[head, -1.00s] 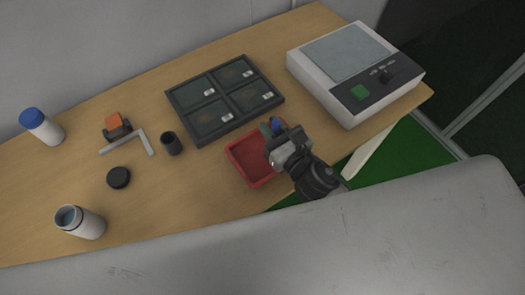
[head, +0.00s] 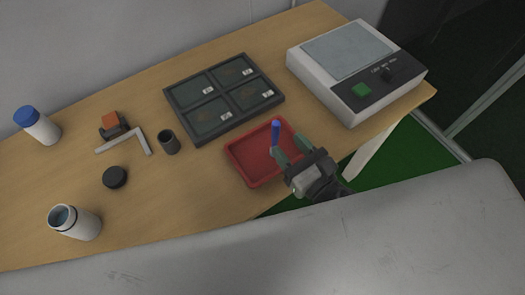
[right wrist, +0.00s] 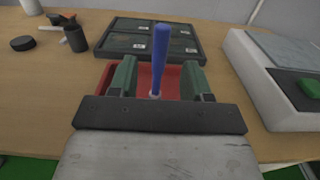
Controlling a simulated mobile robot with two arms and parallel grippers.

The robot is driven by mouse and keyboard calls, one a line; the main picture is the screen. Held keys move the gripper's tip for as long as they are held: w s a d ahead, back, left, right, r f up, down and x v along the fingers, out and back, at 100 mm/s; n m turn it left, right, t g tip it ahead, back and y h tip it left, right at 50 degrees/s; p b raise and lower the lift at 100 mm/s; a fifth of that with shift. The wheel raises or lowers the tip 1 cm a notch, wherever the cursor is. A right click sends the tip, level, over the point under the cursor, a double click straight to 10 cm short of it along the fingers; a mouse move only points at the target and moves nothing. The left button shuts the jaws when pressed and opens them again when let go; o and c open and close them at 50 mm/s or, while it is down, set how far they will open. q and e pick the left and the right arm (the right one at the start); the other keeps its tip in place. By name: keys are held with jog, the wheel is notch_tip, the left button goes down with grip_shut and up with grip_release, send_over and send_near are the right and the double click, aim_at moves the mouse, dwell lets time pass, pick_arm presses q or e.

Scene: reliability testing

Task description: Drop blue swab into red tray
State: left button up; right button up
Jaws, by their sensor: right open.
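The blue swab (head: 275,133) stands roughly upright over the red tray (head: 237,161), its pale lower end down. It shows between my right fingers in the right wrist view (right wrist: 160,60), with a gap on each side. I cannot tell whether its lower end touches the tray floor. My right gripper (head: 290,151) is open at the tray's right side, its green fingers over the tray. The tray (right wrist: 176,78) is partly hidden behind the fingers in the right wrist view. My left gripper is not in view.
A dark four-panel case (head: 224,97) lies behind the tray. A white device (head: 340,95) with a green button stands at the right. A dark cup (head: 169,142), black lid (head: 115,177), open white bottle (head: 75,222) and blue-capped bottle (head: 37,126) stand left. Bare table lies between.

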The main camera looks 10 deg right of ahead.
jog(key=shift+b+v, duration=0.5)
jog(key=shift+v, duration=1.3)
